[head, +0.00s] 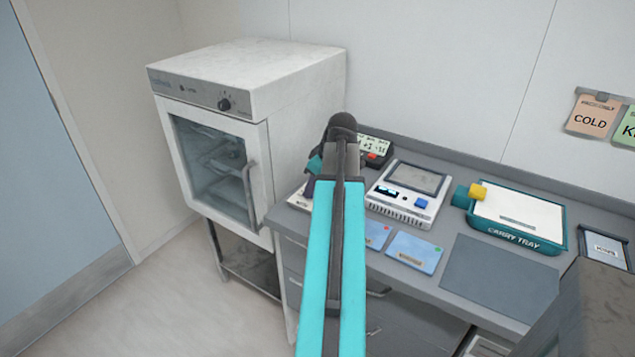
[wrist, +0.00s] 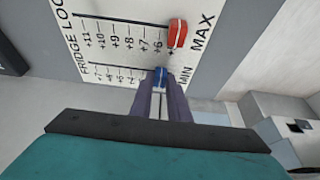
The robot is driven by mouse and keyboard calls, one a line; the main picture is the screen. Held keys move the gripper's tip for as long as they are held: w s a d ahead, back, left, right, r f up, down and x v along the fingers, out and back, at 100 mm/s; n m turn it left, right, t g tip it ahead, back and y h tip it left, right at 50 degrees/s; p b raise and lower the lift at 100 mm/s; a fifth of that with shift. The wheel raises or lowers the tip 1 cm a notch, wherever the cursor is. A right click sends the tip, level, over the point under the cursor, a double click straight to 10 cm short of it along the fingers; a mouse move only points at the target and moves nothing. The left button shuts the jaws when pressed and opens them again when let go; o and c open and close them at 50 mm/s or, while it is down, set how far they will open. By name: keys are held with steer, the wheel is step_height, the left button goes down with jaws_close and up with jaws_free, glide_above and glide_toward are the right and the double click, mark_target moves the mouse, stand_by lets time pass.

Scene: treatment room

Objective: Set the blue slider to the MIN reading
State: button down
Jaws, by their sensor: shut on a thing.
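In the wrist view, the blue slider (wrist: 160,77) sits on the lower track of a white FRIDGE LOG board (wrist: 118,60), by the word MIN at the right end. My gripper (wrist: 160,92) is shut on the blue slider. The small numbers behind it are partly hidden, so its exact reading is unclear. A red slider (wrist: 177,33) sits on the upper track, by the word MAX.
A white glass-door cabinet (head: 240,95) stands left of the counter. A white device (head: 408,208) with a blue button, blue cards (head: 414,252), a grey mat (head: 498,278) and a teal carry tray (head: 515,237) lie to the right. Notes hang on the wall (head: 592,117).

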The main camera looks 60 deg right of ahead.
steer(key=shift+a, duration=0.8)
steer(key=c, duration=1.7)
jaws_free()
steer(key=shift+r, duration=0.15)
steer(key=shift+s+r, duration=0.1)
steer(key=shift+r, duration=0.1)
steer(key=shift+b+v, duration=0.75)
steer(key=shift+v, duration=5.8)
steer(key=shift+s, duration=0.1)
